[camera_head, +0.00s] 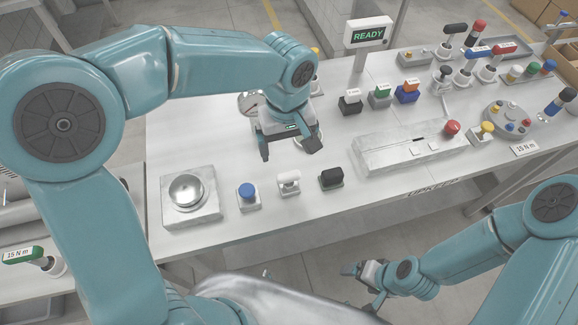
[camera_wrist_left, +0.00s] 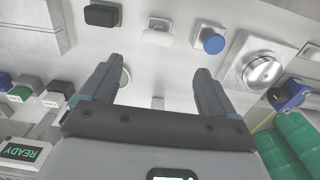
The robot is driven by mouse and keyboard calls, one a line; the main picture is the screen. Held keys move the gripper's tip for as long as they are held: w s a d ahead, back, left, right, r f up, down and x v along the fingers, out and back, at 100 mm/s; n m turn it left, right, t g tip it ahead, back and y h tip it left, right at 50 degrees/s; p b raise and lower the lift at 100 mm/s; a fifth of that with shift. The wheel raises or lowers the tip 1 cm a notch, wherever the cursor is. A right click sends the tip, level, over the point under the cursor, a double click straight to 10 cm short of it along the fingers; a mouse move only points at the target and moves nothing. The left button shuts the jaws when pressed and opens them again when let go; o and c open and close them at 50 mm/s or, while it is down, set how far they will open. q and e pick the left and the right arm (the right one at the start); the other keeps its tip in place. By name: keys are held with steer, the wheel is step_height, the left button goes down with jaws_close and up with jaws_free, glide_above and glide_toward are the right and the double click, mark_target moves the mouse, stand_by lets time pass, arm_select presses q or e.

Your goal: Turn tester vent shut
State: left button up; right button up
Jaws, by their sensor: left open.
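My left gripper (camera_head: 288,149) hangs open and empty above the back left of the white bench. Its two spread fingers also show in the left wrist view (camera_wrist_left: 155,78), with bare bench and part of a small pale round fitting (camera_wrist_left: 124,77) beside one finger. A round metal fitting (camera_head: 250,102) is partly hidden behind the gripper in the head view. I cannot tell which fitting is the tester vent. My right gripper (camera_head: 362,285) is low at the front, off the bench, with its fingers apart and nothing between them.
Along the front edge stand a silver dome on a block (camera_head: 187,190), a blue knob (camera_head: 247,195), a white handle (camera_head: 289,182) and a black handle (camera_head: 331,178). A READY sign (camera_head: 368,34) rises behind. A long metal box (camera_head: 408,150) with a red knob is to the right.

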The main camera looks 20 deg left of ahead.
mark_target(289, 174)
arm_select(q)
step_height(289, 174, down, 10)
steer(key=shift+f+p, duration=0.1)
steer(key=shift+p, duration=0.25)
steer(key=shift+w+d+f, duration=0.15)
steer(key=shift+d+f, duration=0.05)
steer(key=shift+f, duration=0.25)
steer(key=shift+a, duration=0.1)
steer(key=shift+c, duration=0.6)
steer(key=c, duration=0.9)
